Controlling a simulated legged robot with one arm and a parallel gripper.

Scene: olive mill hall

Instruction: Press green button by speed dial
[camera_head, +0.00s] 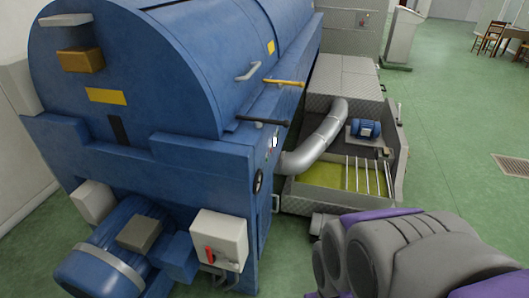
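The large blue machine (190,90) fills the left and middle of the head view. On its narrow right side, seen at a steep angle, is a dark round dial (258,182). I cannot tell whether it is the speed dial. A small pale fitting (274,142) sits above it. No green button can be made out; that side face is strongly foreshortened. My grey and purple arm is at the lower right, to the right of the machine and apart from the dial in the picture. My gripper's fingers do not show.
A light switch box (219,240) with a red handle sticks out at the machine's front, beside a blue motor (110,255). Right of the machine stand a silver pipe (325,135) and an open metal tank (390,185) with yellow-green contents. Green floor (450,130) is clear farther right.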

